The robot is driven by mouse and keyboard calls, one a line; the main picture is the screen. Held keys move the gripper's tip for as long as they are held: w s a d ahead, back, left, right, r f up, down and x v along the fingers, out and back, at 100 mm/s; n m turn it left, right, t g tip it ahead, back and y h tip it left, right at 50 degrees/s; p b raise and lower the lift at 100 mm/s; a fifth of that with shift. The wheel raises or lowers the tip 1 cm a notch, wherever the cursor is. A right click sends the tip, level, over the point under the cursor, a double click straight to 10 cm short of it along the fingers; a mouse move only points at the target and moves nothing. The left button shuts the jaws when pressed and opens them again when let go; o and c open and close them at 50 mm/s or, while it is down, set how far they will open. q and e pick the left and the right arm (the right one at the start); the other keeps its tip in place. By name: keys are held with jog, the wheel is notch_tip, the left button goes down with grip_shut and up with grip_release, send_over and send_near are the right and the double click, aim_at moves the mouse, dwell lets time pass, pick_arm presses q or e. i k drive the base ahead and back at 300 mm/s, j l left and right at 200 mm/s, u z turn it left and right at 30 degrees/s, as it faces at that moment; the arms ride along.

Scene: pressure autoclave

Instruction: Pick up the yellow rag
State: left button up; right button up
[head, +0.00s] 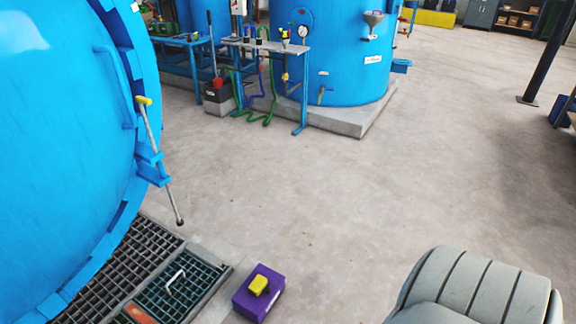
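The box stands on the floor at the bottom centre, right beside the floor grating. Neither of my grippers shows in the head view, and nothing is seen touching the yellow item.
A large blue autoclave door (70,110) fills the left side, with a thin rod (160,160) at its edge. A floor grating (125,265) with a handle lies below. A grey ribbed rounded object (480,290) is at the bottom right. The middle floor is clear.

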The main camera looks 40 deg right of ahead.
aim_at(259, 283)
jog(key=z, duration=1.1)
jog(key=u, duration=1.5)
jog(key=z, duration=1.5)
jog(key=i+l+u, duration=0.15)
jog(key=i+l, duration=0.2)
jog(key=i, duration=0.1)
